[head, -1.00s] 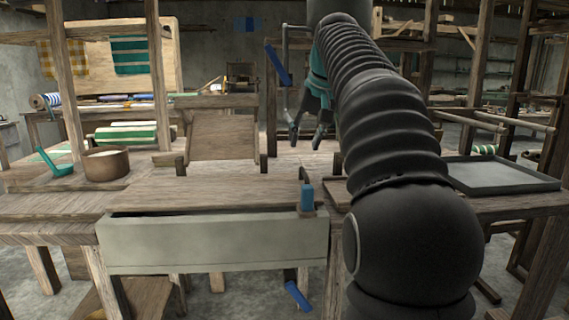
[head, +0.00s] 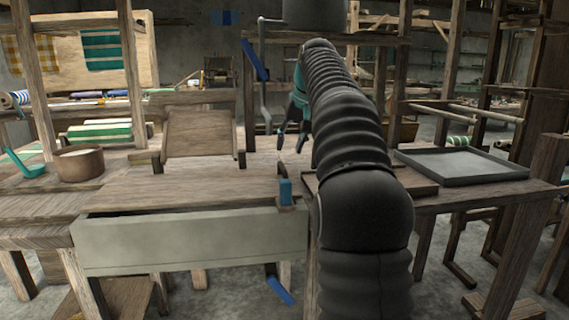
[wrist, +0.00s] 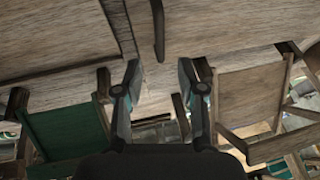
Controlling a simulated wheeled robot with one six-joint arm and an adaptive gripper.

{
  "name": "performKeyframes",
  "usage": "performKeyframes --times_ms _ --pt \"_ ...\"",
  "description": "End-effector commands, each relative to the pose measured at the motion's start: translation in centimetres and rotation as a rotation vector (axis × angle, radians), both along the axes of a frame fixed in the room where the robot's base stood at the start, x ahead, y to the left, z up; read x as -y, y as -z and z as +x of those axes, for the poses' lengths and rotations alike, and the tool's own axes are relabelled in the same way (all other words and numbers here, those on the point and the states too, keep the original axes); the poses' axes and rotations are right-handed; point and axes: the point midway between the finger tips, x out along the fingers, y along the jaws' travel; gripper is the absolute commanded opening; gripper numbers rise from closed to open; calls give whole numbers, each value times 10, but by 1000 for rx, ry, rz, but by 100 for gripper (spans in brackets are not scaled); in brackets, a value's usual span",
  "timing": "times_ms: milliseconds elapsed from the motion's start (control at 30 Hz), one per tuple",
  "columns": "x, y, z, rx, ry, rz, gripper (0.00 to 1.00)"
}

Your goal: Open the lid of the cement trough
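The cement trough (head: 190,240) is a long pale grey box at the front of the wooden bench in the head view. A flat wooden board (head: 180,193), which looks like its lid, lies over its top, with a narrow dark gap along the front left edge. A blue block (head: 286,192) stands upright at the trough's right end. My gripper (head: 292,140) is beyond the trough and up to its right, above the bench, fingers apart and touching nothing that I can see. In the wrist view my gripper (wrist: 160,80) is open and empty, over wooden surfaces.
A brown pot (head: 80,165) and a teal ladle (head: 28,165) stand on the left of the bench. A tilted wooden panel (head: 198,132) rises behind the board. A dark shallow tray (head: 462,165) lies on the right. Wooden posts (head: 247,100) stand near my gripper.

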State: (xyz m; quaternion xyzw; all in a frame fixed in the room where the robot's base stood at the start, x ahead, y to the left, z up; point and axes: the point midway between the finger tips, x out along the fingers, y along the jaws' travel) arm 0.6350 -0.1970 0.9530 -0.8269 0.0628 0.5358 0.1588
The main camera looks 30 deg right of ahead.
Motion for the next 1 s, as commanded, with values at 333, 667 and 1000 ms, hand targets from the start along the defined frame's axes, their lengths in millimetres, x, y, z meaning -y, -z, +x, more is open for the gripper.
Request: performKeyframes --times_ms 333,667,1000 --pt "-4 50 22 -1 -1 0 39" --pt "-4 60 27 0 -1 0 39" --pt "-5 59 27 0 -1 0 0"
